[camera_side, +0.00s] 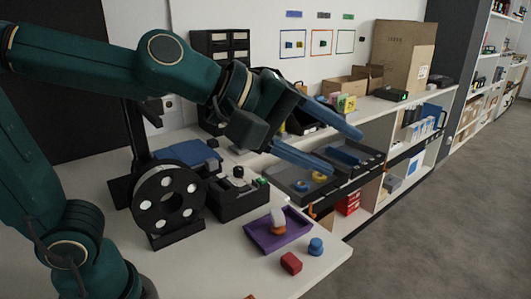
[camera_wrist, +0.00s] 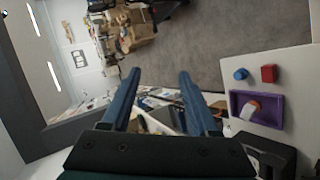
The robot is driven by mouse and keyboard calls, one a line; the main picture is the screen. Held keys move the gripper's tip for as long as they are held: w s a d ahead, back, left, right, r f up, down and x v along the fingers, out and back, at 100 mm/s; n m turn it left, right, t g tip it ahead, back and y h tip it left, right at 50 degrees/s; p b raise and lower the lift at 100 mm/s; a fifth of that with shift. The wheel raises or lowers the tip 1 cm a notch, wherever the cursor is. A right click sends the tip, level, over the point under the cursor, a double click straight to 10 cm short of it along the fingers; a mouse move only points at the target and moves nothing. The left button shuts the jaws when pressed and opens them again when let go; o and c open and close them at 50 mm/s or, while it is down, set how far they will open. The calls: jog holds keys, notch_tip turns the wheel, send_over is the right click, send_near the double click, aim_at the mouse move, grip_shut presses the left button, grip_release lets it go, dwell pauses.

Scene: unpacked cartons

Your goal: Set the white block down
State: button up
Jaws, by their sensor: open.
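The white block (camera_side: 278,215) is in the purple tray (camera_side: 257,231) on the white worktop, leaning on or standing against an orange piece (camera_side: 278,229). Whether it rests on the orange piece or beside it I cannot tell. In the wrist view the white block (camera_wrist: 247,111) shows in the purple tray (camera_wrist: 275,113) at the right side. My gripper (camera_side: 345,152) is open, with its two blue fingers apart and nothing between them. It is in the air above the worktop, well away from the white block. Its fingers also show in the wrist view (camera_wrist: 158,72).
A blue piece (camera_side: 315,246) and a red block (camera_side: 291,263) stand on the worktop near the tray, by the front edge. A black spool (camera_side: 167,205) and a black box (camera_side: 237,197) stand to the left. Dark trays (camera_side: 345,160) lie behind, below my fingers.

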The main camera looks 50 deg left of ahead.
jog(key=s+a+f+m+g+y, duration=0.4)
jog(key=s+a+f+m, duration=0.6)
jog(key=s, duration=0.4)
jog(key=shift+f+m+g+y, duration=0.45)
jog(key=shift+m+g, duration=0.15)
jog(key=shift+m, duration=0.1)
jog(key=shift+s+a, duration=0.1)
